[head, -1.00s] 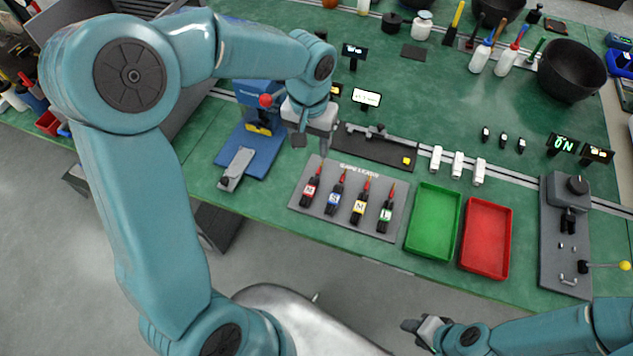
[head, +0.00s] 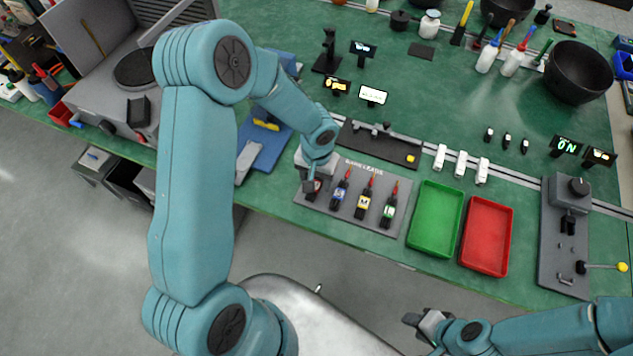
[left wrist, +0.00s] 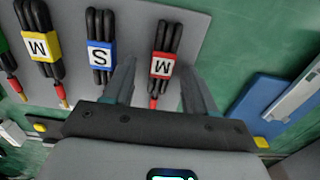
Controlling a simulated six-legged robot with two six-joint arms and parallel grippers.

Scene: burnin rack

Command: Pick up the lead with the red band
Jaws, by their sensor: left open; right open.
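My right gripper (head: 412,324) is open and empty, low in the picture.
A green tray (head: 436,219) and a red tray (head: 487,237) stand right of the board. A black fixture with a rail (head: 378,145) lies behind it. A blue stand (head: 262,143) is at its left. White clips (head: 461,163) line the rail at the right.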

